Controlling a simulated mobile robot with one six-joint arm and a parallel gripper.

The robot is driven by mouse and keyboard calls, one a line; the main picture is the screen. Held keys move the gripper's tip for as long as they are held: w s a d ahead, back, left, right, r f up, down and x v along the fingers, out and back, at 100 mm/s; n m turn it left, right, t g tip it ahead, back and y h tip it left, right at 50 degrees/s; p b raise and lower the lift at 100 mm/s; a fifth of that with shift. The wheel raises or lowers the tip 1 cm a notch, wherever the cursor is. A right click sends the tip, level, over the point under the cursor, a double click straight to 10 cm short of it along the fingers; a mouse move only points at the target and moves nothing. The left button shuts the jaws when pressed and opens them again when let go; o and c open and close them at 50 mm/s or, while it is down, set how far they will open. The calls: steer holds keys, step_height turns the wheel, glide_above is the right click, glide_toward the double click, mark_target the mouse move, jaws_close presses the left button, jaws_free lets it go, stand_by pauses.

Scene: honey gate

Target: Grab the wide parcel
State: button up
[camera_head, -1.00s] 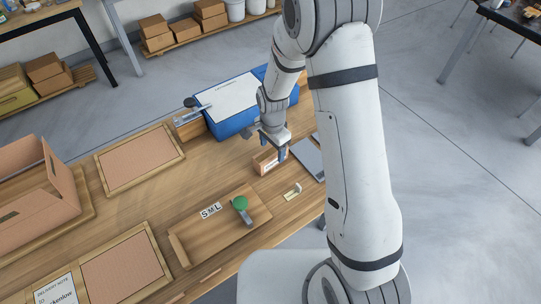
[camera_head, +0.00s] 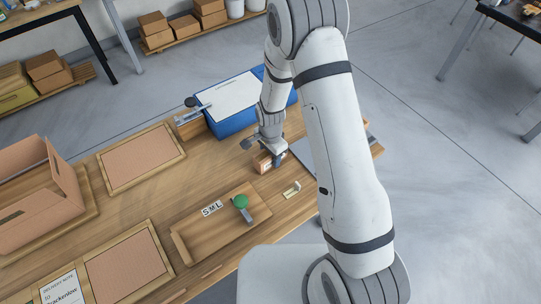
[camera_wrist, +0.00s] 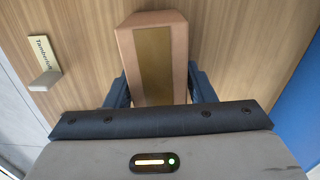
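The wide parcel (camera_wrist: 155,60) is a brown cardboard box with a darker tape strip along its top. It lies on the wooden table between the fingers of my gripper (camera_wrist: 158,85) in the wrist view. The fingers are spread wide, one on each side of it, very close to its sides; I cannot make out firm contact. In the head view the parcel (camera_head: 261,163) is partly hidden by my gripper (camera_head: 272,157), which is down at table height over it.
A blue box with a white sheet (camera_head: 232,100) stands behind. A grey plate (camera_head: 303,152) lies to the right. A wooden tray (camera_head: 190,240) with a green-topped stamp (camera_head: 241,202) is in front. A small name holder (camera_head: 292,190) lies near. An open carton (camera_head: 40,210) is far left.

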steer(key=c, duration=0.7)
